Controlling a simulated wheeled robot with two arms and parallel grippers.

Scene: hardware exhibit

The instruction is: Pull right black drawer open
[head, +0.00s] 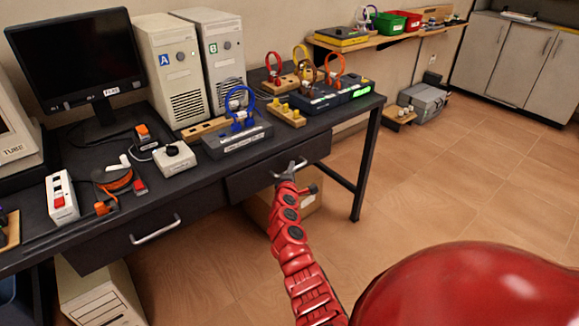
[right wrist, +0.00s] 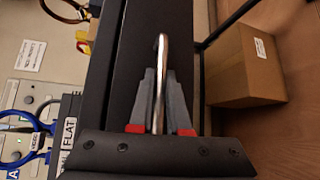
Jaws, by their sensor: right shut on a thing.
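The right black drawer (head: 244,186) is under the right part of the black desk (head: 345,112). Its front looks about flush with the desk, though the exact gap is hard to tell. My right gripper (head: 290,168) reaches up to its silver handle from the front. In the right wrist view, the grey fingers (right wrist: 160,92) are on both sides of the metal handle (right wrist: 160,58) and shut on it. My left gripper is not in view.
The left drawer (head: 108,252) has its own silver handle (head: 156,230). A cardboard box (right wrist: 242,68) stands on the floor below the desk. A desk leg (head: 366,170) is to the right. The floor in front on the right is clear.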

